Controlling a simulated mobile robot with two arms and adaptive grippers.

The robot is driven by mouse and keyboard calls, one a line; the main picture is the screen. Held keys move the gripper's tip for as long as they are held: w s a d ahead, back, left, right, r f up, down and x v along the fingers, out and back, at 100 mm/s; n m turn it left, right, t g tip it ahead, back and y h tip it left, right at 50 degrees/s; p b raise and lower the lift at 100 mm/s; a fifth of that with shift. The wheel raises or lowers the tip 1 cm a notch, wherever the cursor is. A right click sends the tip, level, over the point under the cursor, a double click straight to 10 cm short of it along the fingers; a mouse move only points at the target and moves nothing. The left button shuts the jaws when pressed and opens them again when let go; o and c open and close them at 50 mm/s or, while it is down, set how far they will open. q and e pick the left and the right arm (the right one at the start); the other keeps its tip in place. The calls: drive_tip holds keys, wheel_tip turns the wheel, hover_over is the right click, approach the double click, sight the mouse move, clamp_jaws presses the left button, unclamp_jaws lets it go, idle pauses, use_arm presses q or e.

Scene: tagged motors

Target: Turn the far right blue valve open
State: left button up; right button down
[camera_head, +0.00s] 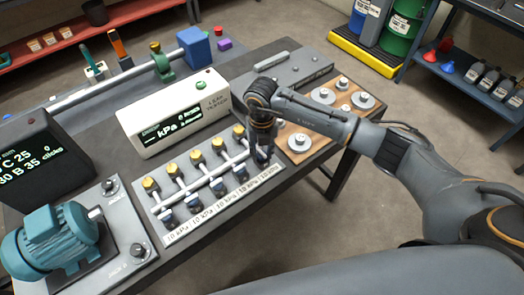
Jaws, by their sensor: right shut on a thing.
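A manifold panel (203,222) lies on the bench, with a row of small blue valves along its front side. Several show, such as the leftmost one (166,216) and one towards the right (240,173). My right gripper (263,158) points down at the right end of the row and is shut on the far right blue valve. The gripper covers that valve, so its handle angle cannot be told. Yellow hex caps (150,184) stand behind the valves. My left gripper is not in view.
A white leak tester (172,122) stands close behind the manifold. A teal motor (58,243) sits at the left. A wooden board (318,122) with metal discs lies to the right of my gripper. A blue block (194,46) is at the back.

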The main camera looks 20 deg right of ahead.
sight(262, 154)
drive_tip(key=shift+w+m, duration=0.1)
drive_tip(key=shift+m, duration=0.5)
drive_tip(key=c, duration=1)
unclamp_jaws()
wheel_tip(262, 154, up, 12)
drive_tip(key=shift+r, duration=0.1)
